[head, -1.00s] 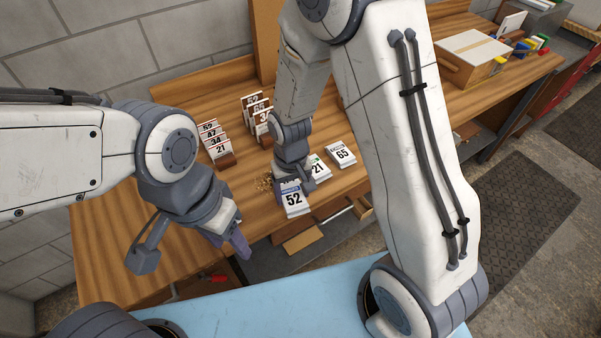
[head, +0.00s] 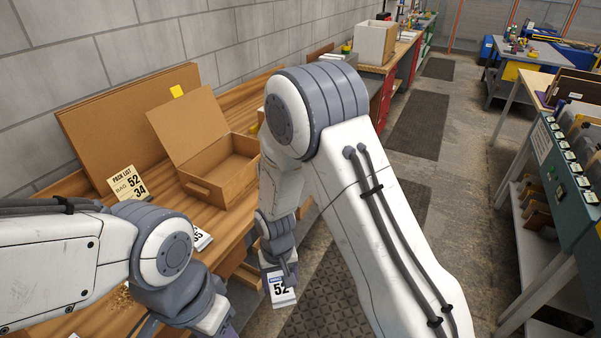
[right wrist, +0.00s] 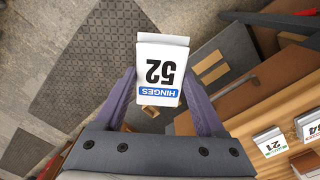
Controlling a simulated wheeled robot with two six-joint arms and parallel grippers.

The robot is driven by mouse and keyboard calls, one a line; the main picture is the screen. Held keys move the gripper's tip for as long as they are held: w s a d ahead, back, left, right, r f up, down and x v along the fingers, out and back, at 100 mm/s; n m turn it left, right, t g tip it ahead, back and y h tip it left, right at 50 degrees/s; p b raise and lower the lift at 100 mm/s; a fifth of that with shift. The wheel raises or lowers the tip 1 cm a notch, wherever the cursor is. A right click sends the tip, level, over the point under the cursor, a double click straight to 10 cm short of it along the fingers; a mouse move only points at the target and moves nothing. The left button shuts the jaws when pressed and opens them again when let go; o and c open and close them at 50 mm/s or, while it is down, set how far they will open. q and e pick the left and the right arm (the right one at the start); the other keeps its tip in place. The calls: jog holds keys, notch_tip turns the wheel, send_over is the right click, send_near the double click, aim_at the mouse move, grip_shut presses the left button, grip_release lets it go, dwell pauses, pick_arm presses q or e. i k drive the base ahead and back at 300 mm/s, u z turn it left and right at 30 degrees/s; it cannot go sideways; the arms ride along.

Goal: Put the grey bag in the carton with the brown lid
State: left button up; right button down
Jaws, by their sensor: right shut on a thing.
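My right gripper (head: 280,276) is shut on a pale grey-white bag (head: 283,296) with a blue band and the number 52. The right wrist view shows the bag (right wrist: 160,60) between the two purple fingers, its label reading HINGES 52. In the head view it hangs beyond the bench's front edge, over the floor. A brown cardboard carton (head: 208,191) stands on the bench further back, its brown lid (head: 187,124) raised and its inside looking empty. My left gripper (head: 228,326) is low at the picture's bottom edge, its fingers partly cut off.
A card reading PACK LIST, BAG, 52, 34 (head: 128,184) stands left of the carton, before a large brown board (head: 100,120). Another numbered bag (head: 202,238) shows partly behind my left arm. Floor lies clear between.

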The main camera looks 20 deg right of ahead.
aim_at(230, 168)
jog(key=z, duration=1.45)
jog(key=i, duration=2.25)
jog(key=u, duration=2.95)
